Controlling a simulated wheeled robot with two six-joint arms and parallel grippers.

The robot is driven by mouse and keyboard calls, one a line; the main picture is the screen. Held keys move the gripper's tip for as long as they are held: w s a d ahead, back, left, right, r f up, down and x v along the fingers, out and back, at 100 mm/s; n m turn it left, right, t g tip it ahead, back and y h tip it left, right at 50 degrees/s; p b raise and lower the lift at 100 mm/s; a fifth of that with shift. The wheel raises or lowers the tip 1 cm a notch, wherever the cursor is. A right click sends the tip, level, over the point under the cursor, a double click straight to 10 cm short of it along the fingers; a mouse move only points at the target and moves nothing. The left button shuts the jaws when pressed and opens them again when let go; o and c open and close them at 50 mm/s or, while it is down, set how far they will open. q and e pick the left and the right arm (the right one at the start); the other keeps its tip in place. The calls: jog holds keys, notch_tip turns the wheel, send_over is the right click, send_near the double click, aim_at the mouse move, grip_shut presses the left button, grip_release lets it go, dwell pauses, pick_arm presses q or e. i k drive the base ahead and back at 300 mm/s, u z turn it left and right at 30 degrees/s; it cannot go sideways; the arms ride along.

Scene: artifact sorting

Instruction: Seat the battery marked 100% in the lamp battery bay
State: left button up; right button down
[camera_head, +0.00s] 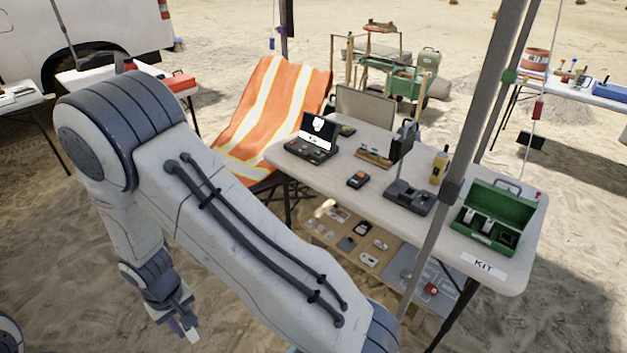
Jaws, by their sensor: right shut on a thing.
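My right gripper (178,316) hangs low at the lower left, over the sand and well away from the table. It is shut on a small pale block (192,335); I cannot read any mark on it or tell for sure that it is a battery. A dark lamp-like device (408,197) with an upright panel stands on the table; its bay is too small to make out. An open green box (514,206) at the table's right end holds white-topped blocks and shows a dark slot. My left gripper is not in view.
The white table (330,182) also bears a black console (311,147), a small dark device (358,180), a yellow bottle (439,165) and a KIT label (483,265). A grey pole (470,140) rises before it. An orange striped lounger (275,105) stands at its left.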

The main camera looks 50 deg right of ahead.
aim_at(398, 191)
jog(key=z, duration=0.3)
jog(key=i, duration=2.45)
jog(key=z, duration=2.5)
jog(key=i, duration=0.55)
